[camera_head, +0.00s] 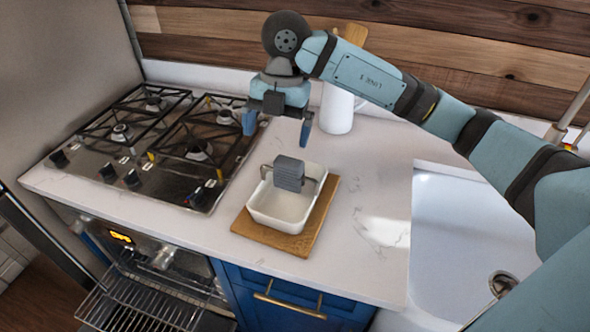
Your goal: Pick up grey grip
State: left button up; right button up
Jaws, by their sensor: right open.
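The grey grip (289,173) is a dark grey, ribbed block. It sits at the white dish (281,210), where a thin metal handle shows beside it. The dish stands on a wooden board (313,229) on the counter. My right gripper (277,128) hangs above and slightly left of the grip, pointing down. Its two blue fingers are spread and nothing is between them. It is apart from the grip. My left gripper is not in view.
A gas hob (152,140) with black grates lies to the left. A white jug (338,108) with wooden utensils stands behind the dish. A white sink (470,240) is at the right. Below, an open oven (150,300) shows its rack. The counter (367,225) right of the board is clear.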

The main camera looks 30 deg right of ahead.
aim_at(289, 161)
jog(key=w+d+r+m+h, duration=0.1)
jog(key=d+r+m+h, duration=0.1)
jog(key=d, duration=0.2)
jog(key=shift+t, duration=0.4)
notch_tip(289, 161, down, 8)
jog(key=shift+w+f, duration=0.1)
jog(key=shift+w, duration=0.05)
jog(key=shift+w+a+f+p, duration=0.1)
jog(key=shift+a+f+p, duration=0.1)
jog(key=shift+f, duration=1.15)
jog(key=shift+a+f+p, duration=0.1)
jog(key=shift+a+f, duration=0.1)
jog(key=shift+f, duration=1.15)
jog(key=c, duration=1)
